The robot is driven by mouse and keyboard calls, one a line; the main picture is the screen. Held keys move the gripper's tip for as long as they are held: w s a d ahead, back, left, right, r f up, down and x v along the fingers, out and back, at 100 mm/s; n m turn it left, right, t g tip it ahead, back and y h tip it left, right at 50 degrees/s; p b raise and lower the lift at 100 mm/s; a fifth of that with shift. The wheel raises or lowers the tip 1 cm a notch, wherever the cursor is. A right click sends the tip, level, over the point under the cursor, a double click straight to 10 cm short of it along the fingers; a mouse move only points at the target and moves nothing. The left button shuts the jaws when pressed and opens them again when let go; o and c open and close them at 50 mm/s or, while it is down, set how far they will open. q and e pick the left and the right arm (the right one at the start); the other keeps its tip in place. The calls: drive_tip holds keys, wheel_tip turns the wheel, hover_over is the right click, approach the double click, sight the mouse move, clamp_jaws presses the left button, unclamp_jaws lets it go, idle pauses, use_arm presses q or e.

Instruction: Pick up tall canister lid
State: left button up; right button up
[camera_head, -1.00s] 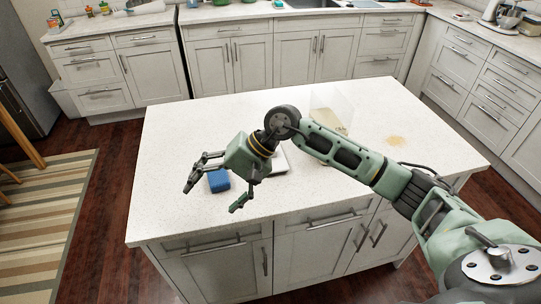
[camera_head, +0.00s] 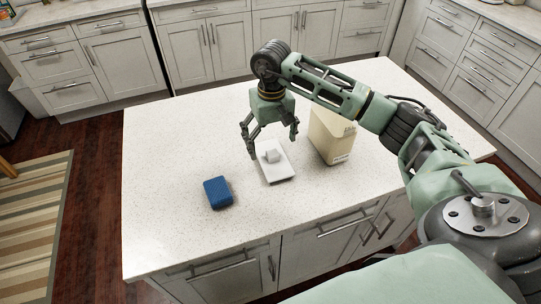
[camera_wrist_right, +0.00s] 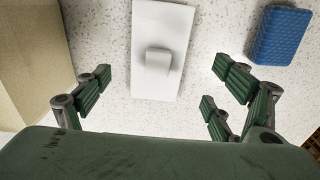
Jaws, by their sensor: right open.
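The white rectangular canister lid (camera_head: 281,174) lies flat on the island with its small block-shaped handle (camera_head: 271,156) facing up. My right gripper (camera_head: 272,148) points down above the lid, open, with its fingers spread on either side of the handle. In the right wrist view the lid (camera_wrist_right: 160,85) lies ahead between the open fingers (camera_wrist_right: 158,100), and nothing is held. The tall beige canister (camera_head: 333,137) stands to the right of the lid, partly hidden behind my arm. My left gripper is not in view.
A blue sponge-like block (camera_head: 217,192) lies left of the lid; it also shows at the upper right of the right wrist view (camera_wrist_right: 281,36). The white speckled island top (camera_head: 175,140) is otherwise mostly clear. Cabinets (camera_head: 210,48) line the back.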

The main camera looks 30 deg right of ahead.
sight(273, 152)
drive_tip(key=f, duration=0.1)
drive_tip(key=f+p, duration=0.2)
drive_tip(key=shift+s+d+f, duration=0.1)
drive_tip(key=shift+s+d, duration=0.05)
drive_tip(key=shift+s, duration=0.15)
wheel_tip(273, 152, down, 2)
drive_tip(key=shift+w+f+p, duration=0.1)
drive_tip(key=shift+w+p, duration=0.05)
drive_tip(key=shift+p, duration=0.2)
drive_tip(key=c, duration=1.3)
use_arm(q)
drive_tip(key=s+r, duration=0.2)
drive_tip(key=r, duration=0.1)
